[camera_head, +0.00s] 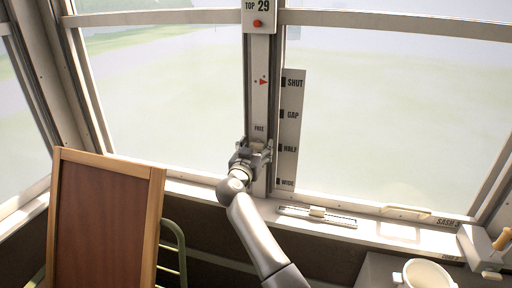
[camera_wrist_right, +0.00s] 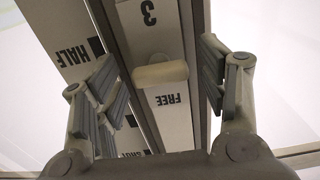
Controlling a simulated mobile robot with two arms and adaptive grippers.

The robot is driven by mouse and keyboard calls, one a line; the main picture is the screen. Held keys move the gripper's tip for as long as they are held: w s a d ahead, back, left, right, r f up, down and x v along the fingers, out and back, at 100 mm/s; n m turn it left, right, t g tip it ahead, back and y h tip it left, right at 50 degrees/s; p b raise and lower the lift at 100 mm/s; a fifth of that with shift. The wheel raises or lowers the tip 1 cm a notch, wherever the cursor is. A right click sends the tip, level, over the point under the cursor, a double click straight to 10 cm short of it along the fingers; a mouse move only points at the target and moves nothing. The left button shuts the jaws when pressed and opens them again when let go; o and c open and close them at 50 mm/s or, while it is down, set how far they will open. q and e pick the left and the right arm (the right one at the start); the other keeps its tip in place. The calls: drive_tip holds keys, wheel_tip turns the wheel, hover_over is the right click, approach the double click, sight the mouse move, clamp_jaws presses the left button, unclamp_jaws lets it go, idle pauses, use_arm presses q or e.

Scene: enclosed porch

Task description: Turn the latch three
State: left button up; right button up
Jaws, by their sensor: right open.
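Latch three is a pale, rounded bar on the window post, beside the word FREE. In the right wrist view the latch (camera_wrist_right: 160,74) lies crosswise on the white plate (camera_wrist_right: 174,118), below the number 3. My right gripper (camera_head: 256,148) is at the post in the head view, in front of the latch and partly covering it. In the right wrist view my right gripper (camera_wrist_right: 160,85) is open, with one finger on each side of the latch and gaps between. My left gripper is not in view.
A scale strip (camera_head: 291,125) marked SHUT, GAP, HALF and WIDE stands right of the post. A brown framed board (camera_head: 103,225) and a green chair frame (camera_head: 172,250) are at left. A slider (camera_head: 317,213) lies on the sill; a white cup (camera_head: 427,275) is at lower right.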

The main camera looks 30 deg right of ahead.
drive_tip(key=c, duration=1)
